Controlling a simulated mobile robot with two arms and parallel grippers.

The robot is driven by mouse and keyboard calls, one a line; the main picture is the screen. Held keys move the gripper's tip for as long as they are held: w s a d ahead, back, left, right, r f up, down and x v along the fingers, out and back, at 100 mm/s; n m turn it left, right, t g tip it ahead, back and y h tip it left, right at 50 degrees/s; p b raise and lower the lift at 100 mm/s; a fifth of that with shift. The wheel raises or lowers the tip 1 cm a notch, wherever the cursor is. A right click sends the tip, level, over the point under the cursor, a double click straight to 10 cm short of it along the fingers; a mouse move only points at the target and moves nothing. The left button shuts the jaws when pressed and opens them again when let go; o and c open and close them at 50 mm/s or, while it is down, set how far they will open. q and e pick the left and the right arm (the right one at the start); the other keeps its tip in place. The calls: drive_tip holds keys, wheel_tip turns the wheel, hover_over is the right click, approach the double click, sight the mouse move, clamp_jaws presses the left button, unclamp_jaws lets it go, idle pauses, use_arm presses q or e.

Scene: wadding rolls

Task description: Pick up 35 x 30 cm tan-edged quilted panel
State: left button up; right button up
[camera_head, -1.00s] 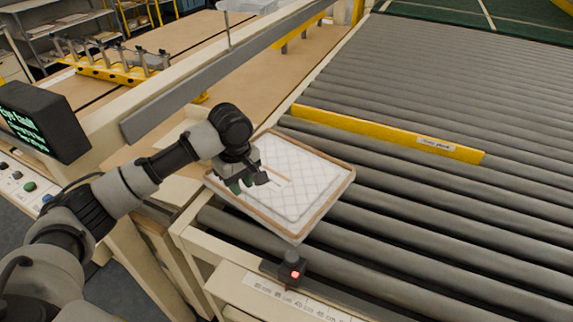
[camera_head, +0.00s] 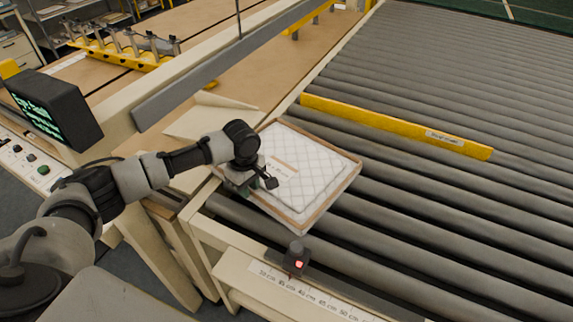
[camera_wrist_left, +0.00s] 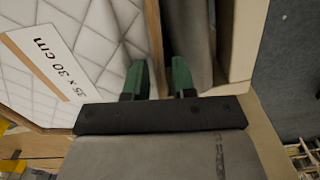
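The white quilted panel (camera_head: 312,172) with tan edges lies flat on the grey rollers, at their left end. It carries a paper label (camera_wrist_left: 52,68) reading 35 x 30 cm. My left gripper (camera_head: 250,187) is at the panel's left edge in the head view and hides part of that edge. In the left wrist view its two green fingers (camera_wrist_left: 159,80) stand apart. One finger is on the panel's quilted side of the tan edge, the other on the roller side. Whether either finger touches the panel cannot be told. My right gripper is not in view.
A yellow bar (camera_head: 395,127) crosses the rollers behind the panel. A small dark device with a red light (camera_head: 297,258) stands on the front frame, near a ruler strip (camera_head: 310,295). A dark screen (camera_head: 52,110) stands at left. The rollers to the right are clear.

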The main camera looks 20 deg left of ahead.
use_arm(q)
drive_tip(key=shift+f, duration=0.25)
clamp_jaws()
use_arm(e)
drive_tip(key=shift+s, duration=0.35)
use_arm(q)
drive_tip(key=shift+r, duration=0.1)
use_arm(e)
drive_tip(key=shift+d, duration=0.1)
